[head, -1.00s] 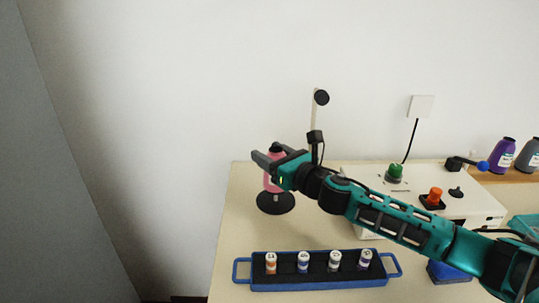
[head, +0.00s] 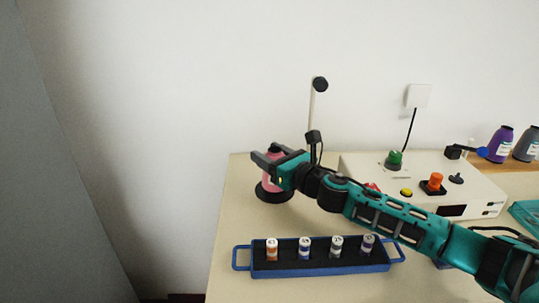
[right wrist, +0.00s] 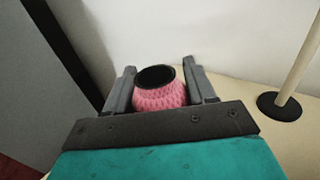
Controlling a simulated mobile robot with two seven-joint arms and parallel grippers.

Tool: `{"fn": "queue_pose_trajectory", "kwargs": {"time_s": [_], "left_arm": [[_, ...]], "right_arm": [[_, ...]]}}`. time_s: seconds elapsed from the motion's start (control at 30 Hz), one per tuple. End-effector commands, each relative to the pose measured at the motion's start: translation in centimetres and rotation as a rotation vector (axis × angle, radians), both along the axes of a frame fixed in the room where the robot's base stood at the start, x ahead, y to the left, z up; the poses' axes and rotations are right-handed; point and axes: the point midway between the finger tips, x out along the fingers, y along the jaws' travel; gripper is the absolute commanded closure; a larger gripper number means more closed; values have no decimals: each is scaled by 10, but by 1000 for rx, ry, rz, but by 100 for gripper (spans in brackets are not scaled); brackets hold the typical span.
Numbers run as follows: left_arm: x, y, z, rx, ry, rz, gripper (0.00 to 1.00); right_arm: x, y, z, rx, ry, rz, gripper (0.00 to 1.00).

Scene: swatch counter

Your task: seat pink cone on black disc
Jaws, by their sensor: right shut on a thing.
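The pink cone (head: 272,178) is held between the jaws of my right gripper (head: 267,160). In the right wrist view the cone (right wrist: 160,94) has a knitted-looking pink side and a dark round top, and the two jaws flank it. It looks upright. The black disc (head: 275,197) lies on the counter right under the cone in the head view. The cone's lower end overlaps the disc there; I cannot tell whether they touch. My left gripper is not in view.
A blue-handled tray (head: 320,268) with several small spools stands in front. A white control box (head: 470,198) with coloured buttons is at right, under my arm. A thin pole (head: 311,115) rises behind; its round black base (right wrist: 279,107) shows in the right wrist view.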

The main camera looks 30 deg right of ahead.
Motion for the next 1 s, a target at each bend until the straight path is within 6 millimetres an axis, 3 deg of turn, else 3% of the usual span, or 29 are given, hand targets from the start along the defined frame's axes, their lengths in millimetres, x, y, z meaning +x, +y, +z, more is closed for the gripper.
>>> {"fn": "queue_pose_trajectory", "kwargs": {"time_s": [0.2, 0.23, 0.53, 0.83, 1.0], "left_arm": [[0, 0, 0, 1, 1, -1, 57], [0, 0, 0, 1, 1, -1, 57], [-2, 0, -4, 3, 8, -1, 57], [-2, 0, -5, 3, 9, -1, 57], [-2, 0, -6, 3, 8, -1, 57]], "right_arm": [[0, 0, 1, 0, -1, 0, 79], [0, 0, 1, 0, -1, 0, 44], [0, 0, 0, 0, -1, 0, 16], [-2, 0, -1, 0, 1, 0, 15], [-16, -4, -2, -1, 4, 1, 15]]}}
